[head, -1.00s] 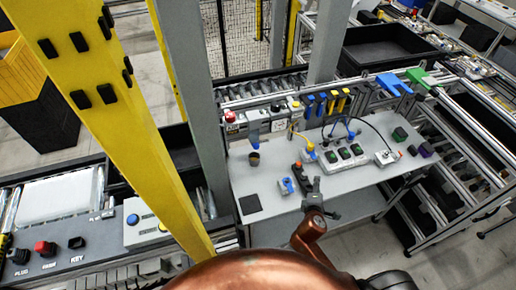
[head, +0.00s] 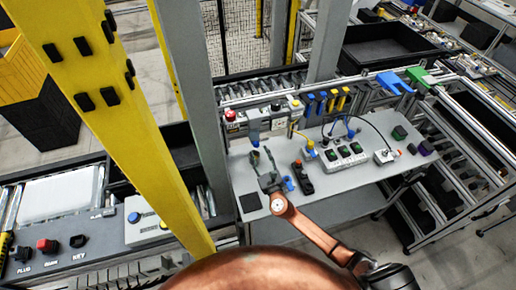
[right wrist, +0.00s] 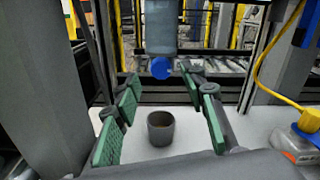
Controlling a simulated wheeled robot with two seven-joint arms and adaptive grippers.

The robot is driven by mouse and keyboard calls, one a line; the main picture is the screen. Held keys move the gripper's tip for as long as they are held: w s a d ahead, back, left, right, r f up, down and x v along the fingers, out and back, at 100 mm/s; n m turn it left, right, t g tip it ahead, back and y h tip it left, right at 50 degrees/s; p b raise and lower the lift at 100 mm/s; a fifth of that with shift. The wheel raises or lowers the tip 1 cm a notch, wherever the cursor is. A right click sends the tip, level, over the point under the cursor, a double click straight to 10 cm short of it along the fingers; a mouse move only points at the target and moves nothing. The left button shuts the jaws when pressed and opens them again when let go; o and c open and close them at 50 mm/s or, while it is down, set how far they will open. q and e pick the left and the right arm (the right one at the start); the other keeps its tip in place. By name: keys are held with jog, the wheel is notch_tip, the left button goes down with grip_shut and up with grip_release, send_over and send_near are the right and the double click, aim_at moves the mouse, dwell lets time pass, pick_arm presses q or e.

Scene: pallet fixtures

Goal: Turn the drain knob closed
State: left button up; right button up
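The blue drain knob (right wrist: 162,68) sits at the bottom of a grey-blue upright container (right wrist: 161,28); its open or closed setting cannot be read. In the head view the knob (head: 254,142) shows small below the container (head: 254,126). A dark grey cup (right wrist: 160,128) with something brownish inside stands upright on the table below the knob. My right gripper (right wrist: 160,92) is open and empty, its green-padded fingers apart, with the knob ahead between the fingertips. In the head view my right gripper (head: 262,158) hides the cup. My left gripper is out of view.
A grey post (right wrist: 40,90) stands close left of the gripper. A yellow cable (right wrist: 275,75) and a grey and orange device (right wrist: 298,145) are on the right. A power strip (head: 344,156) and a black switch box (head: 302,177) lie on the grey table (head: 330,200).

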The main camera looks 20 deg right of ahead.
aim_at(257, 146)
jog(key=shift+w, duration=1.85)
jog(key=shift+c, duration=0.5)
grip_shut()
